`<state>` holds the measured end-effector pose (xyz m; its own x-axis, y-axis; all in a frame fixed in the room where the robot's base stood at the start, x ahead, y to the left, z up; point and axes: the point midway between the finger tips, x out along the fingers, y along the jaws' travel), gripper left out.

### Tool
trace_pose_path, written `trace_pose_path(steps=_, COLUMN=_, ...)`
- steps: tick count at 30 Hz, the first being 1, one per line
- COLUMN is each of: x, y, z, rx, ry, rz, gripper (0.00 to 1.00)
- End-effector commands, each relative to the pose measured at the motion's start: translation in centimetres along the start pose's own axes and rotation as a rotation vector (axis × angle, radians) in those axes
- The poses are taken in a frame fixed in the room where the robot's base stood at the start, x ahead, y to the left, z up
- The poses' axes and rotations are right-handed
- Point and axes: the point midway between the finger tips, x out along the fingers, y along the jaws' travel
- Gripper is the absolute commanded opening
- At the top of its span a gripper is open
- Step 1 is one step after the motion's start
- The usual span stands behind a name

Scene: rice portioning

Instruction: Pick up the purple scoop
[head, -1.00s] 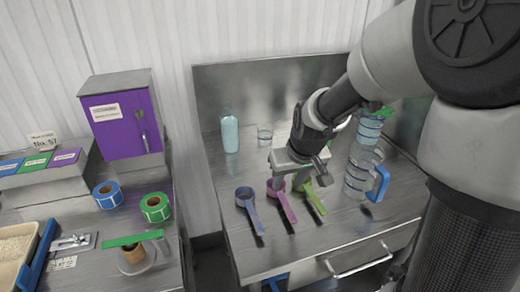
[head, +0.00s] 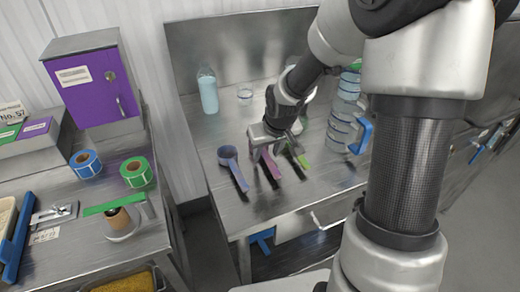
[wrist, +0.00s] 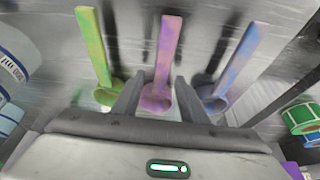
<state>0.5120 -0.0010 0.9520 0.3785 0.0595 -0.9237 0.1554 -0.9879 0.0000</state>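The purple scoop (head: 272,169), pinkish purple, lies on the steel table as the middle one of three scoops. In the wrist view the purple scoop (wrist: 165,60) has its handle pointing away and its bowl close to my gripper. My gripper (head: 266,152) is low over its bowl end, partly hiding it in the head view. In the wrist view my gripper (wrist: 160,83) has its two fingers apart, one on each side of the scoop, with gaps visible. I cannot tell exact finger height.
A blue scoop (head: 237,176) and a green scoop (head: 302,160) lie close on either side. A bottle (head: 208,90), a glass (head: 245,94) and a blue-handled pitcher (head: 340,135) stand on the table. The table's front is clear.

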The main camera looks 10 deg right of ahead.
Motion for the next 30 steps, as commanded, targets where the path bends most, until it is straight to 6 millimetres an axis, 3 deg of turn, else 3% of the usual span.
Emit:
trace_pose_path(steps=23, x=0.44, y=-0.03, z=0.22, rx=0.000, ry=-0.001, rz=-0.001, gripper=0.39)
trace_pose_path(steps=26, x=0.44, y=-0.03, z=0.22, rx=0.000, ry=-0.001, rz=0.000, gripper=0.27)
trace_pose_path(steps=30, x=0.43, y=-0.02, z=0.22, rx=0.000, ry=-0.001, rz=0.000, gripper=0.04)
